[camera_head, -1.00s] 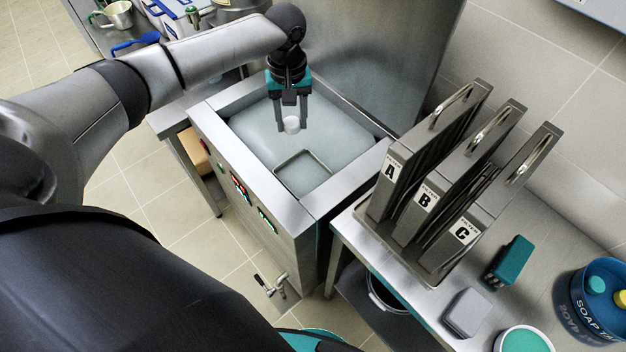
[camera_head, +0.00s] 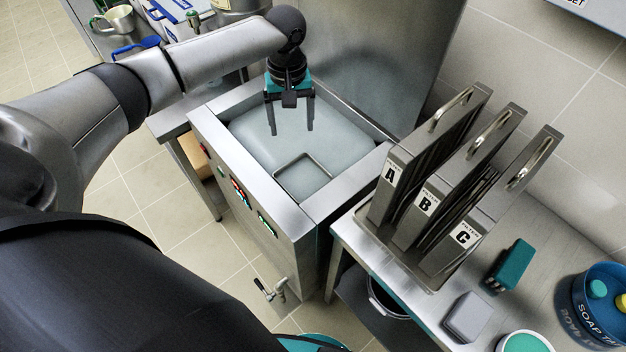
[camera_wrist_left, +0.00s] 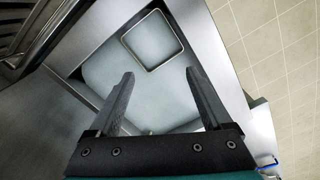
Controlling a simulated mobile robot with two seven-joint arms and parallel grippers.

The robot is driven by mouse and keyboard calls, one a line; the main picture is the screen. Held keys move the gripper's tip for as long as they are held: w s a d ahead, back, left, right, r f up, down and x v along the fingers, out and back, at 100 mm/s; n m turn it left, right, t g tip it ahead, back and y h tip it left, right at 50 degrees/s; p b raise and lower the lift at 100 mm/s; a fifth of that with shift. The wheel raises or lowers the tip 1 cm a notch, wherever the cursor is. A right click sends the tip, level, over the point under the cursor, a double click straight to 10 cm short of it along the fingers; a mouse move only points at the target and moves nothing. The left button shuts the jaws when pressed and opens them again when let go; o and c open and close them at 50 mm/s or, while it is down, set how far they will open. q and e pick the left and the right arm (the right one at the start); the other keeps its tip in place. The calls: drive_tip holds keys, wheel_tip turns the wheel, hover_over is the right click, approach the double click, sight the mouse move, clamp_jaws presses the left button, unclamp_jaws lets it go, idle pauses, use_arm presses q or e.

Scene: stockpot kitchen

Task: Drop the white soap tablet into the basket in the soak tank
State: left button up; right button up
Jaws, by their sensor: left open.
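The soak tank (camera_head: 352,180) is a steel box filled with pale, cloudy liquid. The basket (camera_head: 303,178) shows as a square wire rim at the tank's near corner; it also shows in the left wrist view (camera_wrist_left: 180,50). Its inside below the liquid cannot be made out. My left gripper (camera_head: 290,131) is open and empty above the liquid, behind the basket rim in the head view and not over it. In the left wrist view its fingers (camera_wrist_left: 160,75) are spread with nothing between them. The white soap tablet is not visible in either view now. My right gripper is not in view.
Filter plates A, B and C (camera_head: 440,185) stand in a rack right of the tank. A teal block (camera_head: 511,264), a grey block (camera_head: 466,317) and a blue soap tub (camera_head: 596,305) sit on the right bench. A steel wall rises behind the tank.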

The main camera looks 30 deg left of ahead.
use_arm(q)
wheel_tip(320, 180, up, 15)
drive_tip(key=p, duration=0.1)
drive_tip(key=shift+f, duration=0.2)
idle(0.4)
